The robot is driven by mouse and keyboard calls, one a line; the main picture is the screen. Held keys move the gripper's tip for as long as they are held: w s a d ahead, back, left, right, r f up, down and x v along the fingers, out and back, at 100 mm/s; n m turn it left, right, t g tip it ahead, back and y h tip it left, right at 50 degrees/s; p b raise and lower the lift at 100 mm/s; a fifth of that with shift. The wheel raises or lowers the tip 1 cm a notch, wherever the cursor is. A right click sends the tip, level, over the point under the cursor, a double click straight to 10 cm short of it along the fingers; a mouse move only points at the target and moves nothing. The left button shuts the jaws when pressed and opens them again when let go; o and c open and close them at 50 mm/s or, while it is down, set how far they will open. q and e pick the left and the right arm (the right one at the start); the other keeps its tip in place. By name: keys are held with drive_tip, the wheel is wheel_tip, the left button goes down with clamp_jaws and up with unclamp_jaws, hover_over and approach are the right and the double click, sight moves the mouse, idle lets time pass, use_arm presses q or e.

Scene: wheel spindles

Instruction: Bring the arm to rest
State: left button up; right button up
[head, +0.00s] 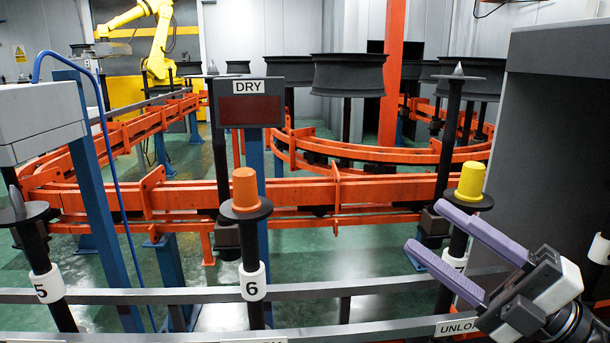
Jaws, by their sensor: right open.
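My right gripper (425,228) comes in at the lower right. Its two purple fingers are spread wide apart with nothing held between them. They point up and left across spindle 7 (459,245), whose dark post shows between them; the lower finger partly hides its number label. I cannot tell how far in front of the post the fingers are. A yellow cap (471,181) sits upright on that spindle's disc. An orange cap (245,189) sits on spindle 6 (253,283) at the middle. Spindle 5 (46,284) at left has a bare pointed tip. My left gripper is out of view.
Grey rails (340,291) cross the front. An orange conveyor (300,192) runs behind, with dark wheels (348,75) on spindles. A DRY sign box (249,102) stands behind spindle 6. A large grey housing (560,130) borders the right. A yellow robot arm (158,45) stands far back.

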drive_tip(key=d+f+m+t+h+p, duration=0.1)
drive_tip(key=d+f+m+t+h, duration=0.1)
drive_tip(key=f+m+h, duration=0.75)
drive_tip(key=d+f+m+t+h+p, duration=0.15)
drive_tip(key=f+m+h, duration=0.35)
drive_tip(key=f+m, duration=0.85)
drive_tip(key=s+a+f+m+g, duration=0.1)
drive_tip(key=s+a+f+g, duration=0.2)
drive_tip(key=s+f, duration=0.6)
drive_tip(key=s+a+f+m+g, duration=0.2)
drive_tip(key=s+f+g, duration=0.3)
drive_tip(key=s+f, duration=0.4)
wheel_tip(320, 180, down, 5)
drive_tip(key=shift+s+a+r+h, duration=0.1)
drive_tip(key=shift+s+a+h, duration=0.35)
drive_tip(key=shift+a, duration=0.1)
